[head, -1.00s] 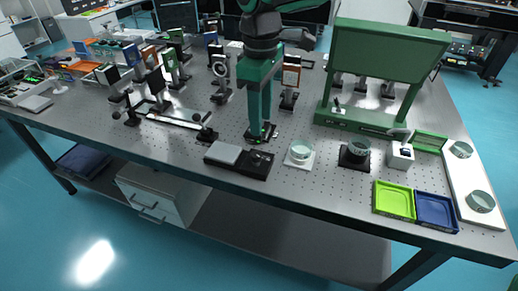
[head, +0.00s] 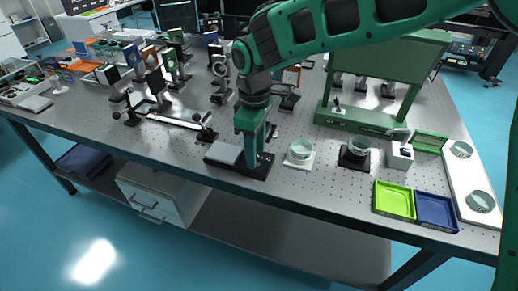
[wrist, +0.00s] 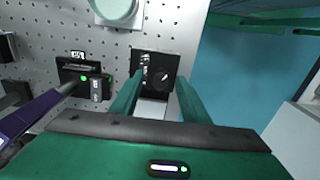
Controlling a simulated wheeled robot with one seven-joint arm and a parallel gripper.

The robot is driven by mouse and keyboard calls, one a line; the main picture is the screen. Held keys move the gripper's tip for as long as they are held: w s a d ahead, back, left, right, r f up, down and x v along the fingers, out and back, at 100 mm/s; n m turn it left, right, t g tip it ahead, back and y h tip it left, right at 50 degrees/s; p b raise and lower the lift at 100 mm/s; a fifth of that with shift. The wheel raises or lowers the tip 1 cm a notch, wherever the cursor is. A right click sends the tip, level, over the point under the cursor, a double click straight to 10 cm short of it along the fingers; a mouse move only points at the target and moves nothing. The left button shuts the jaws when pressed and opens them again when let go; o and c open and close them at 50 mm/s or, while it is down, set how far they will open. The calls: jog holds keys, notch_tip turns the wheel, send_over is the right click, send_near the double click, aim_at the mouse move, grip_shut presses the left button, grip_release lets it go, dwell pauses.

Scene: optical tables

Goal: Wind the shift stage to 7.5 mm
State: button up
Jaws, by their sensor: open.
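A low black unit (head: 236,170) with a pale grey plate (head: 224,153) lies near the table's front edge. In the wrist view its dark face (wrist: 147,62) carries a round knob (wrist: 160,76), with the grey plate (wrist: 152,109) below. I take it for the shift stage, but cannot be sure. My gripper (head: 257,160) points down at this unit's right part. In the wrist view my open fingers (wrist: 156,92) frame the knob, with nothing between them. Contact cannot be told. A small black device (wrist: 85,82) with green lights and an unreadable display (wrist: 77,54) stands left of it.
A dish on a white pad (head: 299,155) and another on a black pad (head: 355,154) stand to the right. Green (head: 394,200) and blue (head: 436,210) trays lie at the front right. A rail with optics (head: 170,117) is at left.

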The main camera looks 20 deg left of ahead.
jog(key=shift+c, duration=0.7)
grip_shut()
jog(key=c, duration=0.9)
grip_release()
jog(key=shift+w+m, duration=0.15)
jog(key=shift+m, duration=2.55)
jog(key=o, duration=1)
jog(key=shift+o, duration=0.2)
notch_tip(320, 180, up, 11)
jog(key=shift+f, duration=0.15)
